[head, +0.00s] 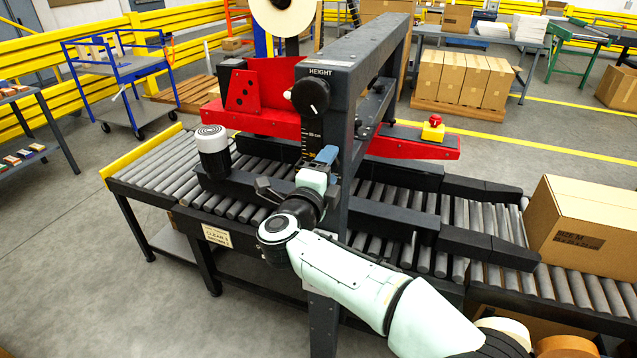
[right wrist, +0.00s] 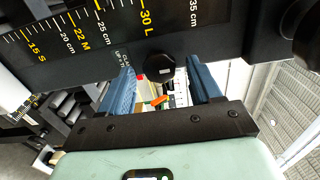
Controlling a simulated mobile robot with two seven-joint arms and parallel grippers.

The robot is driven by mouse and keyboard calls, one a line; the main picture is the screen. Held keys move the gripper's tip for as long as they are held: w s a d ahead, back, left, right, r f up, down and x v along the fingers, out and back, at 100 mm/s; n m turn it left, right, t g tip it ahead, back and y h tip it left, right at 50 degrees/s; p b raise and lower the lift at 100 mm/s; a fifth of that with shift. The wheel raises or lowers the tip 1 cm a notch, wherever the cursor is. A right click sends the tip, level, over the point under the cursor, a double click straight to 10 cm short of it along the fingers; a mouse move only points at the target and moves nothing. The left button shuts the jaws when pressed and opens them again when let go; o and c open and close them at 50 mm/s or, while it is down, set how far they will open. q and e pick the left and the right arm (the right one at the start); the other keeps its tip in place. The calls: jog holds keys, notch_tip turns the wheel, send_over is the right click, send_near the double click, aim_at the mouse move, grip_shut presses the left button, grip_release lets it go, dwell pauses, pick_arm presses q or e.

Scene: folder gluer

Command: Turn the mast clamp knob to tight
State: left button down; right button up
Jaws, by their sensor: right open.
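The dark mast (head: 340,100) of the machine rises over the roller conveyor and carries a height scale, which also shows in the right wrist view (right wrist: 70,40). A small black knob (right wrist: 160,67) on the mast, likely the clamp knob, lies between and just beyond my right gripper's fingertips in the right wrist view. My right gripper (right wrist: 162,80) is open, with blue fingers on either side of the knob and a visible gap to each. In the head view my right gripper (head: 325,156) is at the mast's front and hides the small knob. My left gripper is not in view.
A larger black HEIGHT knob (head: 310,97) sits higher on the mast. A red guard (head: 255,105) and a white-and-black cylinder (head: 212,150) stand left of it. A carton (head: 585,225) rests on the rollers at right. Floor at the front left is clear.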

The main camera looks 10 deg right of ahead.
jog(key=v, duration=1.2)
jog(key=shift+s+a, duration=0.2)
jog(key=shift+s, duration=0.1)
jog(key=w+f+n+y+p, duration=0.25)
jog(key=f+n, duration=0.25)
jog(key=f, duration=0.4)
jog(key=w+f+n+y+p, duration=0.25)
jog(key=w+f+n, duration=0.2)
jog(key=f, duration=0.45)
jog(key=s+d+f+n+g+y+p, duration=0.1)
jog(key=s+f+n+g+y, duration=0.15)
jog(key=f, duration=0.65)
jog(key=s+d+f+n+g+y+p, duration=0.1)
jog(key=s+d+f+n, duration=0.2)
jog(key=f, duration=0.6)
jog(key=s+f+n+g+y+p, duration=0.2)
jog(key=s+f+n+g, duration=0.15)
jog(key=s+f, duration=0.55)
jog(key=s+f+n+g+y+p, duration=0.1)
jog(key=s+g, duration=0.3)
jog(key=s, duration=0.8)
jog(key=s+f+n+g+y+p, duration=0.1)
jog(key=s+f+g, duration=0.3)
jog(key=s, duration=0.8)
jog(key=shift+s+g+y+p, duration=0.25)
jog(key=shift+g+y+p, duration=0.3)
jog(key=shift+p, duration=0.3)
